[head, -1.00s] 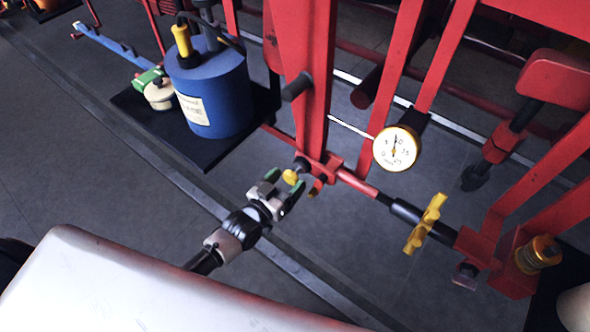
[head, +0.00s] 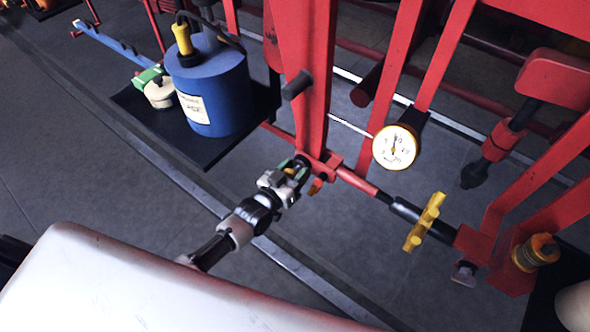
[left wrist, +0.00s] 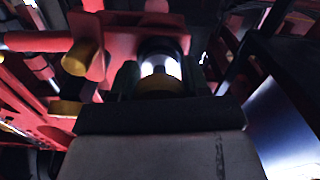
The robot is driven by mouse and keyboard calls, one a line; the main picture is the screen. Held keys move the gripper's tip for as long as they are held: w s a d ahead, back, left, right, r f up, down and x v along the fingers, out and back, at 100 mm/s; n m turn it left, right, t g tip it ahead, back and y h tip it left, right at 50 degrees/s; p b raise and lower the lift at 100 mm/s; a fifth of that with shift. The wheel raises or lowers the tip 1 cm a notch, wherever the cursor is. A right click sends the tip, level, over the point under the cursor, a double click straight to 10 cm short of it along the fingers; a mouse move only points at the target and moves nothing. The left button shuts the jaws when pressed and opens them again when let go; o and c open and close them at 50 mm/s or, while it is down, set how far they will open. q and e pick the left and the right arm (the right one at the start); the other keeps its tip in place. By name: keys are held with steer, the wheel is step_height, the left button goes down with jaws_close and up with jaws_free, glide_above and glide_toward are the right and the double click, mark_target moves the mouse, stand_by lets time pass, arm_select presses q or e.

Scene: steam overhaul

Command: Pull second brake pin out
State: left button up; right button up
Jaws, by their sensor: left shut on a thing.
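The brake pin's yellow head (left wrist: 160,86) sits between the two green-tipped fingers of my left gripper (head: 294,168). The gripper is shut on it, at the joint (head: 326,162) where the red upright meets the red brake rod. In the head view the fingers hide most of the pin. In the left wrist view a pale shiny part shows just beyond the yellow head. I cannot tell how deep the pin sits in the joint. My right gripper is not in view.
A pressure gauge (head: 395,147) and a yellow handle (head: 425,222) on the rod stand to the right. A blue canister (head: 212,92) stands on a black shelf at the left. The floor in front is clear.

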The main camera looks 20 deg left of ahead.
arm_select(q)
steer(key=shift+c, duration=0.6)
steer(key=shift+s+a, duration=0.1)
steer(key=shift+s, duration=0.15)
steer(key=p+v, duration=0.2)
steer(key=v, duration=0.3)
steer(key=shift+f, duration=0.1)
steer(key=o, duration=1)
steer(key=shift+c, duration=0.2)
steer(key=o, duration=0.3)
steer(key=shift+s+a, duration=0.1)
steer(key=shift+o, duration=0.2)
